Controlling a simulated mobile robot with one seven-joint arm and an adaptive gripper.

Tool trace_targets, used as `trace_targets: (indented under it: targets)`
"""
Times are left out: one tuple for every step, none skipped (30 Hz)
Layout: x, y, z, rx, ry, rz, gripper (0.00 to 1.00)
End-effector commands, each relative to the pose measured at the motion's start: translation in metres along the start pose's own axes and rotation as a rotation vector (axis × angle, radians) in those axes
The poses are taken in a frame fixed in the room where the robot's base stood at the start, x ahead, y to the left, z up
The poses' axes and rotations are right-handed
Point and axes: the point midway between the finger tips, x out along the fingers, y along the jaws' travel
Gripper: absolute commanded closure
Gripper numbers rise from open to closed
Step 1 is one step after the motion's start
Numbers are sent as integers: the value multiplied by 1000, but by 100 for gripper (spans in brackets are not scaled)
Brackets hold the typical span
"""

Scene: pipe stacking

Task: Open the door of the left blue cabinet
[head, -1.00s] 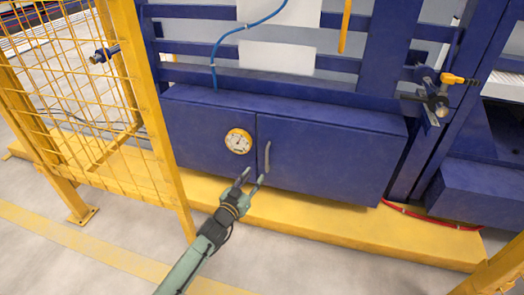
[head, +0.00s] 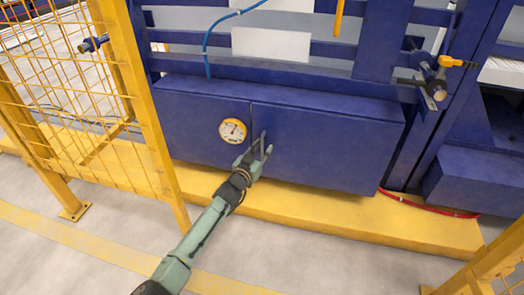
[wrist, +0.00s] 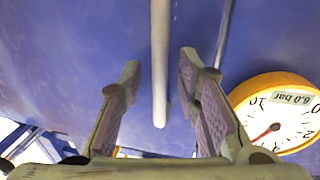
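The blue cabinet (head: 200,115) stands on a yellow plinth, with its door (head: 325,150) shut. The door's grey vertical handle (wrist: 160,60) is near the door's left edge, and in the wrist view it runs down between my two fingers. My gripper (head: 259,150) is at the handle in the head view, where the fingers partly cover it. In the wrist view my gripper (wrist: 158,85) is open, with a gap on both sides of the handle. A round yellow gauge (head: 232,131) is on the panel left of the door; it also shows in the wrist view (wrist: 280,115).
A yellow mesh fence (head: 75,100) with a post stands to the left. The yellow plinth (head: 320,215) juts out below the cabinet. A red hose (head: 430,207) lies to the right. The grey floor in front is clear.

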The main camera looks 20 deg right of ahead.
Motion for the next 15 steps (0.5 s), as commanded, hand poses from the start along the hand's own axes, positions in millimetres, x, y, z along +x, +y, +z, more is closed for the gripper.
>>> trace_targets:
  targets:
    - [1,0,0,0,0,0,69]
    - [1,0,0,0,0,0,69]
    - [1,0,0,0,0,0,69]
    - [1,0,0,0,0,0,69]
    - [1,0,0,0,0,0,69]
    - [1,0,0,0,0,0,69]
    - [1,0,0,0,0,0,69]
    - [0,0,0,0,0,0,71]
    - [0,0,0,0,0,0,74]
    - [0,0,0,0,0,0,76]
    - [0,0,0,0,0,0,78]
    - [0,0,0,0,0,0,81]
    - [0,0,0,0,0,0,83]
    - [0,0,0,0,0,0,85]
    - [0,0,0,0,0,0,87]
